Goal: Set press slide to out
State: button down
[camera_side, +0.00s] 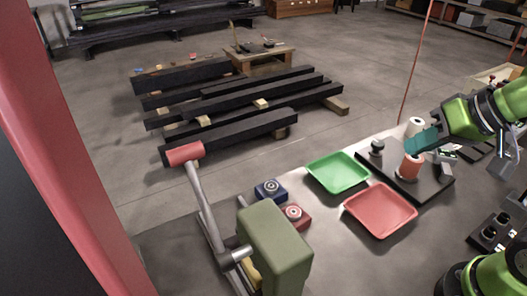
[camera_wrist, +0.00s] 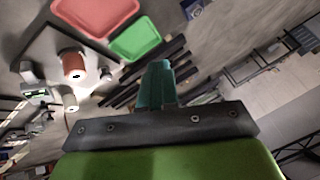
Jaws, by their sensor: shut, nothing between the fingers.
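A press-like machine with a green body (camera_side: 275,245) stands at the front of the bench in the side view. It has a grey lever with a red grip (camera_side: 184,154). A yellow part (camera_side: 252,272) shows low behind the body; I cannot tell whether it is the slide, or the slide's position. My gripper (camera_side: 421,143), with teal fingers, is shut and empty at the right. It is far from the press, above the black plate near a salmon cylinder (camera_side: 410,167). In the wrist view the fingers (camera_wrist: 157,84) are together; the press is not seen there.
A black plate (camera_side: 432,189) carries the salmon cylinder, a white cylinder (camera_side: 415,127) and a dark knob (camera_side: 377,147). A green tray (camera_side: 338,172), a red tray (camera_side: 381,209), a blue button box (camera_side: 271,190) and a red button box (camera_side: 295,216) lie between my gripper and the press.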

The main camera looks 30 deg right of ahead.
jog(key=c, duration=1.8)
grip_release()
jog(key=shift+c, duration=0.2)
jog(key=shift+o, duration=1.2)
jog(key=shift+w, duration=0.1)
jog(key=o, duration=0.6)
jog(key=w+a+r+n, duration=0.1)
jog(key=w+a+r+n+g, duration=0.1)
jog(key=w, duration=0.1)
jog(key=w+a+n+g, duration=0.1)
jog(key=shift+w+a+r, duration=0.15)
jog(key=shift+a+r, duration=0.15)
jog(key=shift+r, duration=0.1)
jog(key=w+a+n+g, duration=0.4)
jog(key=w+a+n, duration=0.5)
jog(key=a, duration=0.6)
jog(key=w+a+f+n+g+h, duration=0.1)
jog(key=w+a+f+n+h, duration=0.15)
jog(key=a+f, duration=0.6)
jog(key=shift+y, duration=0.25)
jog(key=f, duration=0.4)
jog(key=a+f, duration=0.1)
jog(key=f, duration=0.9)
jog(key=shift+s+a+f, duration=0.25)
jog(key=shift+s+a, duration=0.1)
jog(key=shift+s, duration=0.05)
